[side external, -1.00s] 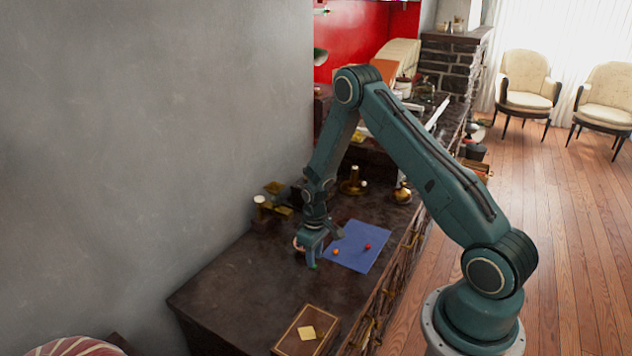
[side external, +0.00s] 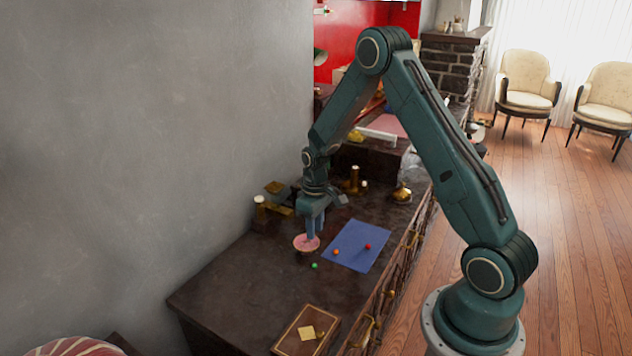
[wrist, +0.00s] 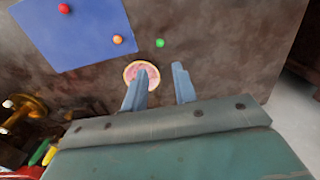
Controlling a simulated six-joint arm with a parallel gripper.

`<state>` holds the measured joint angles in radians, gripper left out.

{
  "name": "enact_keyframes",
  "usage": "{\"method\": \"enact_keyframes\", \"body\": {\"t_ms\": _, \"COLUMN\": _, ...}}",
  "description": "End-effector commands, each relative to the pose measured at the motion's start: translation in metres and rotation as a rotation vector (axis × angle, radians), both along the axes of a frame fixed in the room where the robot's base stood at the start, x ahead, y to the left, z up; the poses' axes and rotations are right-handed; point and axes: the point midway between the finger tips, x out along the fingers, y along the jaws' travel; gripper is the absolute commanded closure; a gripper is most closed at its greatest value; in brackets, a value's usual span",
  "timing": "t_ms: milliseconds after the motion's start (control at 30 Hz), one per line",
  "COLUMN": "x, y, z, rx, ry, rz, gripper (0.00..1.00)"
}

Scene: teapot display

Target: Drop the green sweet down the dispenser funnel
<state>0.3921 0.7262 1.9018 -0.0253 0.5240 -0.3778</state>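The green sweet (side external: 314,265) lies on the dark tabletop, in front of a round pink piece with a pale rim (side external: 304,246). In the wrist view the green sweet (wrist: 160,43) lies beyond my fingertips, clear of them. My gripper (side external: 315,231) is above the tabletop by the pink piece; its fingers are apart with nothing between them. In the wrist view one finger of my gripper (wrist: 160,78) overlaps the pink piece. A brass piece with a square top (side external: 275,187) stands behind by the wall; I cannot tell whether it is the dispenser funnel.
A blue sheet (side external: 350,258) lies to the right with an orange ball (side external: 336,252) and a red ball (side external: 367,246). A brown box (side external: 299,341) with a yellow square is at the front. Brass pieces (side external: 401,194) stand farther back. The front left tabletop is clear.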

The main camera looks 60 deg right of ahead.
Motion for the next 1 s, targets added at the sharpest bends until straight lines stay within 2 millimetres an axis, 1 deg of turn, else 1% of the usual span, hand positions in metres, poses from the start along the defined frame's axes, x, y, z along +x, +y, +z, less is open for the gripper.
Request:
{"method": "enact_keyframes", "body": {"t_ms": 433, "x": 0.0, "y": 0.0, "z": 0.0, "rx": 0.0, "ry": 0.0, "rz": 0.0, "gripper": 0.72}}
{"method": "enact_keyframes", "body": {"t_ms": 567, "x": 0.0, "y": 0.001, "z": 0.005, "rx": -0.002, "ry": -0.005, "rz": 0.0, "gripper": 0.72}}
{"method": "enact_keyframes", "body": {"t_ms": 667, "x": 0.001, "y": 0.005, "z": 0.015, "rx": -0.007, "ry": -0.015, "rz": 0.001, "gripper": 0.72}}
{"method": "enact_keyframes", "body": {"t_ms": 767, "x": 0.0, "y": 0.011, "z": 0.033, "rx": -0.013, "ry": -0.029, "rz": 0.003, "gripper": 0.72}}
{"method": "enact_keyframes", "body": {"t_ms": 867, "x": -0.001, "y": 0.019, "z": 0.056, "rx": -0.022, "ry": -0.051, "rz": 0.003, "gripper": 0.72}}
{"method": "enact_keyframes", "body": {"t_ms": 1000, "x": -0.008, "y": 0.034, "z": 0.093, "rx": -0.035, "ry": -0.087, "rz": 0.004, "gripper": 0.72}}
